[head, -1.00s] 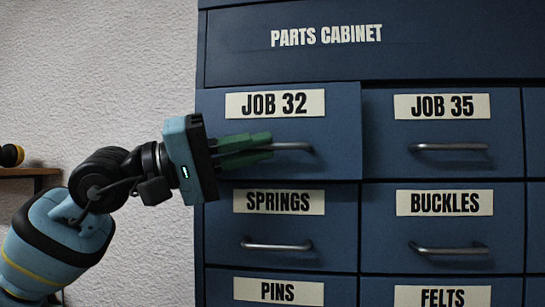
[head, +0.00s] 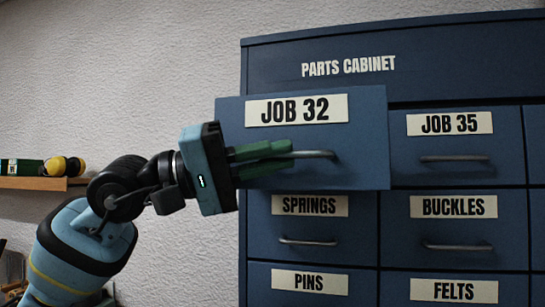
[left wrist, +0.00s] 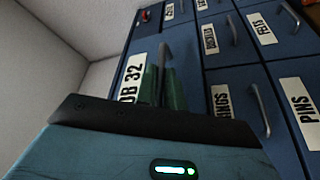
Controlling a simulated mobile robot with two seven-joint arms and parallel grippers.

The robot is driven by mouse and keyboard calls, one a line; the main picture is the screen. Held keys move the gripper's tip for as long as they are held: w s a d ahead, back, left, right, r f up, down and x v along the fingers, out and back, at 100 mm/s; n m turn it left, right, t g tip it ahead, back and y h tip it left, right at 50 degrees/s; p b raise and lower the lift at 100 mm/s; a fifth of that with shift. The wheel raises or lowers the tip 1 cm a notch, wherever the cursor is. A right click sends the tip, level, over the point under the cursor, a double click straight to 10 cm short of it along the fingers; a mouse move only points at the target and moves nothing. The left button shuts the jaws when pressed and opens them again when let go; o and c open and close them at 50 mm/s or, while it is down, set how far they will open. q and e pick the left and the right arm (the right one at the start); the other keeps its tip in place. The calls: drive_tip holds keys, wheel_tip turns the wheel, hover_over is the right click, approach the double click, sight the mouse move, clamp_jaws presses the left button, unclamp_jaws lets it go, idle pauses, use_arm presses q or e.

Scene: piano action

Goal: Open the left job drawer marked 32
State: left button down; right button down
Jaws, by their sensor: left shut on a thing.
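The JOB 32 drawer (head: 365,115) is at the upper left of the blue cabinet in the head view, and its front stands out from the fronts around it. Its metal handle (head: 322,154) runs sideways below the label. My left gripper (head: 285,155), with green fingers, is shut on the left part of this handle. In the left wrist view the fingers (left wrist: 165,88) are around the handle (left wrist: 163,60), beside the JOB 32 label (left wrist: 131,78). The inside of the drawer is hidden behind its front. My right gripper is in neither view.
The JOB 35 drawer (head: 457,140) to the right and the SPRINGS drawer (head: 318,224) below are closed. A wooden shelf (head: 40,183) with yellow and black earmuffs (head: 66,166) is on the wall at left. Bare wall lies between the shelf and the cabinet.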

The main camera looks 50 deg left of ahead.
use_arm(q)
drive_tip(key=shift+s+d, duration=0.3)
drive_tip(key=shift+s, duration=0.15)
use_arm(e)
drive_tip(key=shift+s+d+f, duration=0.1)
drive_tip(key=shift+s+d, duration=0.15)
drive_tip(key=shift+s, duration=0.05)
use_arm(q)
drive_tip(key=c, duration=1.5)
unclamp_jaws()
